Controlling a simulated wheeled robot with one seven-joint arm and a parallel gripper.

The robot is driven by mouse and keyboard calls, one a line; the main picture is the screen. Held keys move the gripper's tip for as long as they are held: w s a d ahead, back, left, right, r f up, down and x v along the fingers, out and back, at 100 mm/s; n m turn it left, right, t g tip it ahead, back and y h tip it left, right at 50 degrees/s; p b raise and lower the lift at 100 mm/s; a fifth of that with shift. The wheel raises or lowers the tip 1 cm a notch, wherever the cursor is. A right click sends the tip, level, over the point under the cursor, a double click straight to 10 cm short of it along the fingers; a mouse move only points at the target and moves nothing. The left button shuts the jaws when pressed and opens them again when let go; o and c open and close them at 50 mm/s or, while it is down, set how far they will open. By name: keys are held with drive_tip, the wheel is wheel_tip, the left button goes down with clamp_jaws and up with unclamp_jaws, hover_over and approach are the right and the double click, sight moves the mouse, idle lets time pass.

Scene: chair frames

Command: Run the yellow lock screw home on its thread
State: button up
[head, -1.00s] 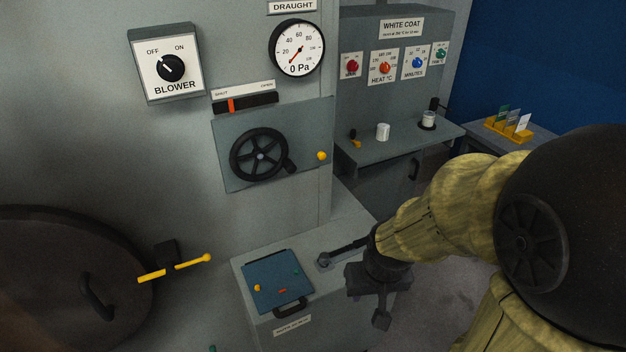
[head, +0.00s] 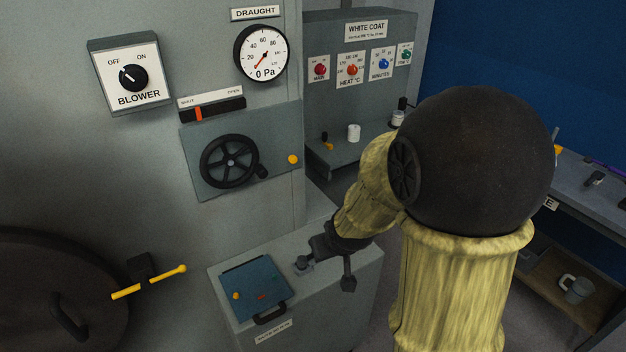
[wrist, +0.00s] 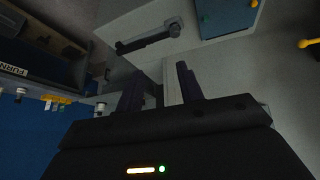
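A small round yellow knob (head: 293,159), which looks like the lock screw, sits at the right edge of the blue-grey plate (head: 272,135) with the black handwheel (head: 229,161). How far it is screwed in cannot be told. My gripper (head: 330,265) is low over the grey box, below and right of the knob and well apart from it. In the wrist view my gripper's two dark fingers (wrist: 160,87) stand apart with nothing held between them. The yellow knob is not seen in the wrist view.
A grey box (head: 240,322) carries a blue lid (head: 256,284) with a small yellow knob and a dark handle (wrist: 148,38) close to my gripper. A yellow bar handle (head: 150,282) juts out at left. A shelf (head: 340,158) with white cups stands behind.

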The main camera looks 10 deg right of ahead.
drive_tip(key=w+r+n+t+y, duration=0.2)
drive_tip(key=w+t, duration=0.3)
drive_tip(key=w, duration=0.5)
drive_tip(key=w+r+n+t+y, duration=0.1)
drive_tip(key=w+n+t+y, duration=0.3)
drive_tip(key=w, duration=0.7)
drive_tip(key=shift+w+d+r+n+t+b, duration=0.15)
drive_tip(key=shift+d+r+n+t+b, duration=0.2)
drive_tip(key=shift+t, duration=0.55)
